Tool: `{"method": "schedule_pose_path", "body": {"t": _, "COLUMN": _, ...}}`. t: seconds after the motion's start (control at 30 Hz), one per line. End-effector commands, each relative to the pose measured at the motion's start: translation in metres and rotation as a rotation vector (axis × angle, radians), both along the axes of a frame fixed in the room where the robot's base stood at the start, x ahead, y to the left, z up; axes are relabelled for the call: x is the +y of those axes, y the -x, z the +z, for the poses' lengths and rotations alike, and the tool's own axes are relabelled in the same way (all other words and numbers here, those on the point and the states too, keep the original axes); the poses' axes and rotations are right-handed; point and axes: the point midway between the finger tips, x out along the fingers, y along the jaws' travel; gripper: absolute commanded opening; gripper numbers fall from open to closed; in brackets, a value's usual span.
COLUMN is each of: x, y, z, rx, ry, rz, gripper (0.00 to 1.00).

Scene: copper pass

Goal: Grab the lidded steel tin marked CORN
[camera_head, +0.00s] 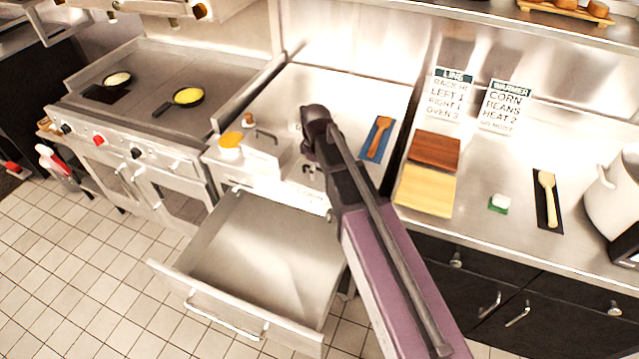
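No tin with a readable CORN label shows in the head view. A pale steel lidded container (262,146) with a dark handle on top sits on the steel counter left of my arm; I cannot read a mark on it. My arm reaches up from the bottom right, and its dark wrist bends down over the counter. My gripper (310,171) is small and partly hidden by my arm, just right of that container. I cannot tell whether its fingers are open or hold anything. The counter behind my arm is partly hidden.
An empty drawer (208,272) stands pulled out below the counter. A yellow-topped tub (230,141) is at left, near the stove with two pans (186,97). Right are a spoon on a blue mat (387,124), two boards (424,202), a sponge (499,202) and a WARMER sign (506,105).

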Motion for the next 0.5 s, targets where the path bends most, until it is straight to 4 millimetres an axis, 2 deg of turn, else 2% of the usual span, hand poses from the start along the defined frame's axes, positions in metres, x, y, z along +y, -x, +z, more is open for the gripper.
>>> {"method": "schedule_pose_path", "body": {"t": 0.03, "x": 0.0, "y": -0.0001, "z": 0.0, "rx": 0.0, "ry": 0.0, "rz": 0.0, "gripper": 0.23}}
{"method": "schedule_pose_path", "body": {"t": 0.1, "x": -0.0001, "y": -0.0001, "z": 0.0, "rx": 0.0, "ry": 0.0, "rz": 0.0, "gripper": 0.02}}
{"method": "schedule_pose_path", "body": {"t": 0.13, "x": -0.0001, "y": -0.0001, "z": 0.0, "rx": 0.0, "ry": 0.0, "rz": 0.0, "gripper": 0.0}}
{"method": "schedule_pose_path", "body": {"t": 0.5, "x": -0.0003, "y": 0.0, "z": 0.0001, "rx": 0.0, "ry": 0.0, "rz": 0.0, "gripper": 0.0}}
